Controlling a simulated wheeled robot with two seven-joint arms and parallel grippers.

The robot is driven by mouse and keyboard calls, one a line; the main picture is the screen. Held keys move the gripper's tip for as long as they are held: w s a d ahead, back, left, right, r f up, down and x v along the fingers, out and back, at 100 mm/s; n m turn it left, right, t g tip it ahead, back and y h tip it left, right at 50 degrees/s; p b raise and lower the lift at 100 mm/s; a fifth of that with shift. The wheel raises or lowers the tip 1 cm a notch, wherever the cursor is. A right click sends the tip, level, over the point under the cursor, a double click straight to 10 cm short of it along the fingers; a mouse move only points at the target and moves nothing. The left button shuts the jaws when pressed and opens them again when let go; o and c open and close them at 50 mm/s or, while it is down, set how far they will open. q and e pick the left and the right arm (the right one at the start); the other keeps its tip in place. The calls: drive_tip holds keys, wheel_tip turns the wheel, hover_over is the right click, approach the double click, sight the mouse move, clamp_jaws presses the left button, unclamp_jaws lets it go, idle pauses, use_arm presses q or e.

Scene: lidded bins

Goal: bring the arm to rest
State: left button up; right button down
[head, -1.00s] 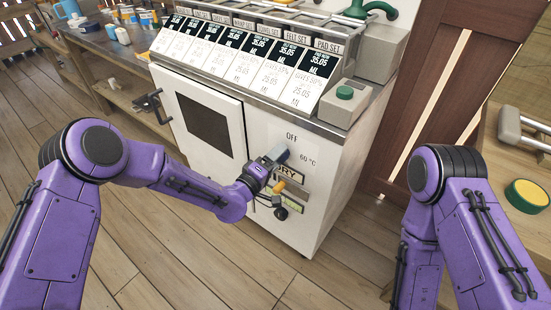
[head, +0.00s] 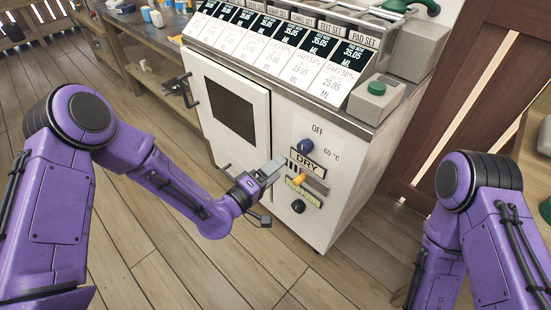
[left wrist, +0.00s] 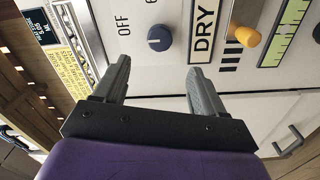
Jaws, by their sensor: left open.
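My left gripper (head: 268,192) is open and empty, in front of the white machine's (head: 330,215) control panel. Its two grey fingers also show in the left wrist view (left wrist: 162,85), spread apart with nothing between them. The dark blue knob (head: 305,146), beside the "OFF" and "60 °C" marks, stands clear of the fingers; it also shows in the left wrist view (left wrist: 160,38). Below it are the "DRY" label, a yellow knob (head: 302,178) and a black knob (head: 298,206). My right arm stands at the right; its gripper is out of view.
A green button box (head: 376,100) sits on top. A wooden workbench (head: 140,50) stands behind left. The plank floor in front is clear.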

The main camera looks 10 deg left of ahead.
use_arm(q)
drive_tip(key=s+a+f+g+y+p, duration=0.3)
drive_tip(key=s+a+f+g+y, duration=0.2)
drive_tip(key=s+a+f+y, duration=0.6)
drive_tip(key=s+a+f+g+y+p, duration=0.1)
drive_tip(key=s+a+g+p, duration=0.1)
drive_tip(key=s+a, duration=0.4)
drive_tip(key=s+a+f+m+g+y+p, duration=0.1)
drive_tip(key=s+a+g, duration=0.3)
drive_tip(key=s, duration=0.9)
drive_tip(key=a+f+y+p, duration=0.1)
drive_tip(key=a, duration=0.1)
drive_tip(key=shift+s+a+f+p, duration=0.2)
drive_tip(key=shift+s+a+p, duration=0.1)
drive_tip(key=shift+s+p, duration=0.05)
